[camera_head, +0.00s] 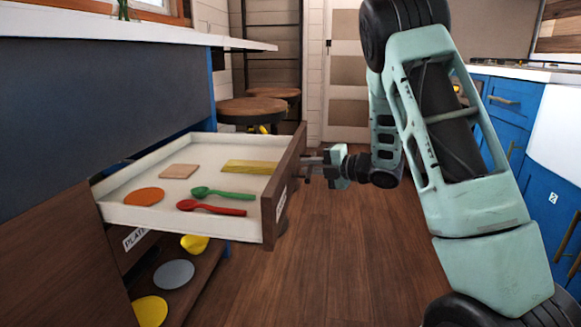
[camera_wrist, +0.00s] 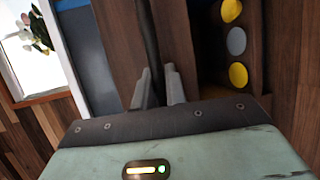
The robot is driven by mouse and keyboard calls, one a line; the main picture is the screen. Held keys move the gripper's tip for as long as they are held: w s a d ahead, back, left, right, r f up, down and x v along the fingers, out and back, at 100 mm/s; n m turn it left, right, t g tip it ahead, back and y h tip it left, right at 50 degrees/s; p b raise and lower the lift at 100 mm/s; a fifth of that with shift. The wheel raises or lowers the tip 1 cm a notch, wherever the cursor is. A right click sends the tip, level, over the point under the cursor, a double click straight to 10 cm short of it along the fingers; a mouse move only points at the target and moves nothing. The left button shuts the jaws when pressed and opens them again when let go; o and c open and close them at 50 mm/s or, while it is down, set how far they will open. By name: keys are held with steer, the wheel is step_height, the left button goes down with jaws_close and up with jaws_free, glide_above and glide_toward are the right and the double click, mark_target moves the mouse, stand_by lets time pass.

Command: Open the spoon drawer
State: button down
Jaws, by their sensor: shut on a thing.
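The spoon drawer (camera_head: 152,216) is pulled well out of the cabinet on the left in the head view. It has white inner walls and a dark wood front (camera_head: 270,208). Inside lie a green spoon (camera_head: 224,194), a red spoon (camera_head: 211,208), an orange disc (camera_head: 144,197), a tan square (camera_head: 179,171) and a yellow flat piece (camera_head: 249,167). My gripper (camera_head: 308,162) is at the outer face of the drawer front. In the wrist view its fingers (camera_wrist: 159,88) are closed around a dark bar, the drawer handle (camera_wrist: 149,45).
Below, a drawer labelled "PLAT…" (camera_head: 134,238) and an open shelf hold a yellow bowl (camera_head: 194,243), a grey disc (camera_head: 174,274) and a yellow disc (camera_head: 150,311). Stools (camera_head: 252,109) stand behind. Wooden floor (camera_head: 330,260) is clear in the middle; blue cabinets (camera_head: 512,110) line the right.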

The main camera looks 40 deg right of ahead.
steer(key=shift+s+d, duration=0.8)
steer(key=shift+d, duration=0.05)
steer(key=c, duration=1.4)
jaws_free()
steer(key=shift+c, duration=0.2)
steer(key=p+v, duration=0.3)
steer(key=v, duration=1.4)
steer(key=shift+s+p, duration=0.2)
steer(key=shift+p, duration=0.2)
